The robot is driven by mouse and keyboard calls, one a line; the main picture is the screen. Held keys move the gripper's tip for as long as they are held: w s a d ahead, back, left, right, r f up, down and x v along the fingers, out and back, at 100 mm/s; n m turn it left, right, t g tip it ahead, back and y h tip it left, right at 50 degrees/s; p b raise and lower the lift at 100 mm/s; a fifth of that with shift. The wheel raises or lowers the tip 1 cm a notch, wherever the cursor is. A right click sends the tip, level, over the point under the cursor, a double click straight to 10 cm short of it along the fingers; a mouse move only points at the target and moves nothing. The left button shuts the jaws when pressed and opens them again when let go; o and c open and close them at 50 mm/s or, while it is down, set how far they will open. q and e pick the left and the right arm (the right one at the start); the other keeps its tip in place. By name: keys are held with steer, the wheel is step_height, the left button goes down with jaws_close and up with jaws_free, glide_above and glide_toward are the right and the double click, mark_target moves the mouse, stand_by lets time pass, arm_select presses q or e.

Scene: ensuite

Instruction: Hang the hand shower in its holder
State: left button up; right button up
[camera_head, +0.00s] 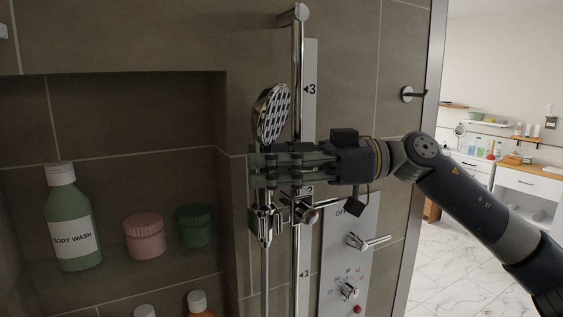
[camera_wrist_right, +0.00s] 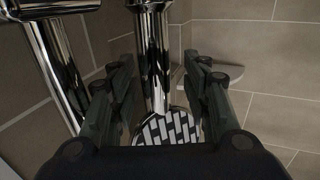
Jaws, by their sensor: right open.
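The chrome hand shower (camera_head: 272,113) stands nearly upright beside the wall rail, its round spray head at the top. Its lower end is at the holder (camera_head: 300,210) on the rail, and the hose (camera_head: 264,275) hangs below. My right gripper (camera_head: 262,166) reaches in from the right, level with the handle, which its fingers partly hide. In the right wrist view, the handle and spray head (camera_wrist_right: 168,128) show between the spread fingers (camera_wrist_right: 160,100), with gaps on both sides. The gripper is open. My left gripper is not in view.
The chrome rail (camera_head: 298,70) runs up the tiled wall beside a numbered strip. The shower control panel (camera_head: 350,255) with levers is below my right arm. A wall niche at left holds a body wash bottle (camera_head: 73,220), a pink jar (camera_head: 144,236) and a green jar (camera_head: 194,226).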

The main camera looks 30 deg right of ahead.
steer(key=shift+d+f, duration=0.1)
steer(key=shift+d, duration=0.45)
steer(key=v, duration=1.1)
steer(key=shift+s, duration=0.25)
steer(key=shift+a, duration=0.15)
